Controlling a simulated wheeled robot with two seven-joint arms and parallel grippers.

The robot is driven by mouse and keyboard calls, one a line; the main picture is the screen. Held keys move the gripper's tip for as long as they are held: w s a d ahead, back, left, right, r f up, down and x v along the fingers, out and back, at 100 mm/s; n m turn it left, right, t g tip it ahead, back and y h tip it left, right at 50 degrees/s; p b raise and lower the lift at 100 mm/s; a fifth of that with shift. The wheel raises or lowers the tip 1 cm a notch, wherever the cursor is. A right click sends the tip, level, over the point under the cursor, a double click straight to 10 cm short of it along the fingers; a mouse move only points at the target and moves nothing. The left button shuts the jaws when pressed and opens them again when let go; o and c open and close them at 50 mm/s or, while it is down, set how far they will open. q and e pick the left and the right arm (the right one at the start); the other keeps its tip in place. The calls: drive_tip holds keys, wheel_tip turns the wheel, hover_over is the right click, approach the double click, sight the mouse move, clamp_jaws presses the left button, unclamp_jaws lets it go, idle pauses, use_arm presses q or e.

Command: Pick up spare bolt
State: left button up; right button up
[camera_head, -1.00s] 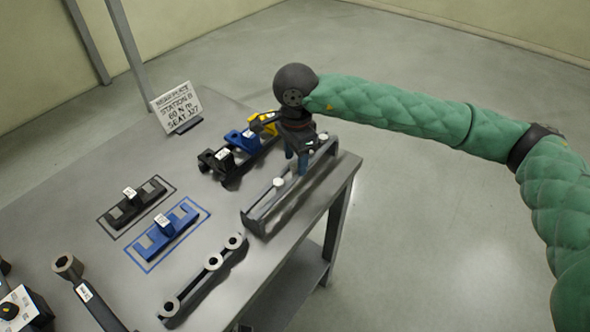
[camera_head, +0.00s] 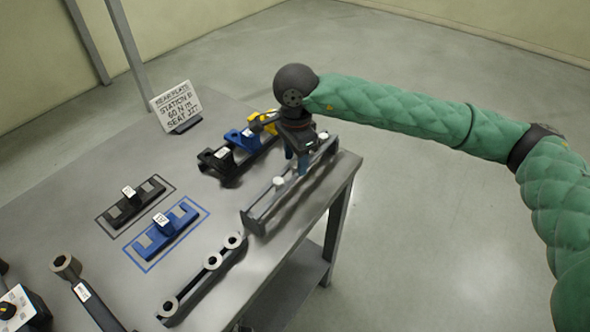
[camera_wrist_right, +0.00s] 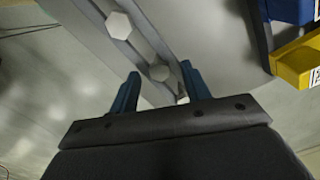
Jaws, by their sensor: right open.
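A long grey bolt rack (camera_head: 256,217) lies along the right edge of the table. Pale bolt heads show in it, one at its near part (camera_head: 279,182) and one at its far end (camera_head: 323,136). My right gripper (camera_head: 297,167) points down over the rack between these two, with blue fingers open. In the right wrist view the open fingers (camera_wrist_right: 160,85) are on either side of a grey bolt head (camera_wrist_right: 160,73), with gaps on both sides. A white hexagonal bolt head (camera_wrist_right: 118,25) is farther along the rack. My left gripper is not in view.
Black (camera_head: 217,160), blue (camera_head: 242,138) and yellow (camera_head: 262,119) holders stand left of my gripper. Black (camera_head: 125,208) and blue (camera_head: 170,236) blocks sit in outlined areas. A ringed bar (camera_head: 205,275), a wrench (camera_head: 90,299) and a sign (camera_head: 176,107) are also on the table.

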drive_tip(key=shift+f+b, duration=0.15)
drive_tip(key=shift+b, duration=0.3)
idle(0.3)
drive_tip(key=shift+c, duration=0.2)
clamp_jaws()
